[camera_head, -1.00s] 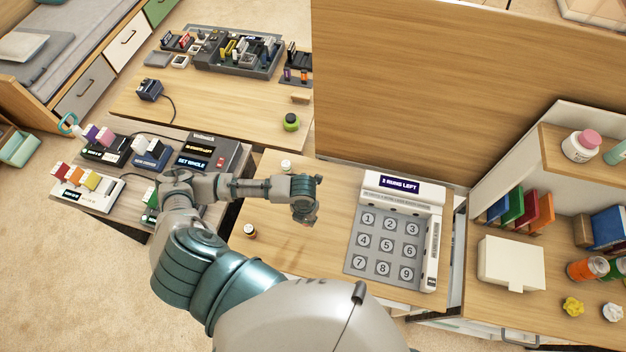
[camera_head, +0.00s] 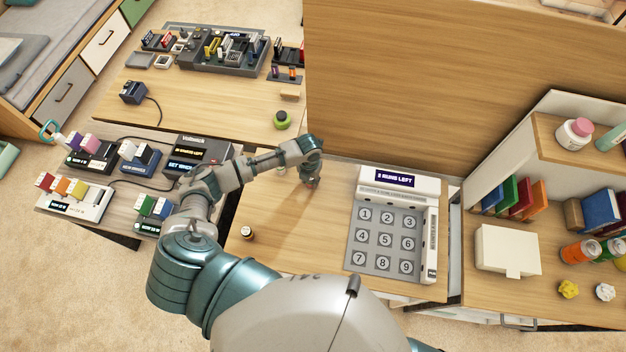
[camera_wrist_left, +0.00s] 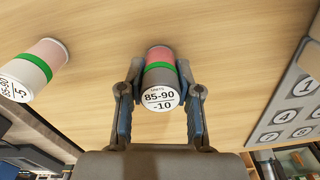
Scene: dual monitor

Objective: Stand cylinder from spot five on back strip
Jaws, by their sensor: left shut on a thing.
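My left gripper (camera_head: 312,182) is low over the desk, left of the keypad. In the left wrist view, its two fingers (camera_wrist_left: 158,84) are shut on a cylinder (camera_wrist_left: 160,72) with a pink-red end, a green band and a white top labelled "85-90 -10". I cannot tell if it touches the wood. A similar cylinder (camera_wrist_left: 35,68) labelled "-5" stands apart to its left; in the head view the arm partly hides it. Spot five (camera_head: 384,240) on the grey number pad is empty. A pale strip (camera_head: 396,196) runs behind the pad. My right gripper is out of view.
A display box (camera_head: 395,179) stands behind the strip, against the tall wooden panel (camera_head: 460,100). A shelf unit (camera_head: 500,180) is at right. Bare desk lies left of the pad.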

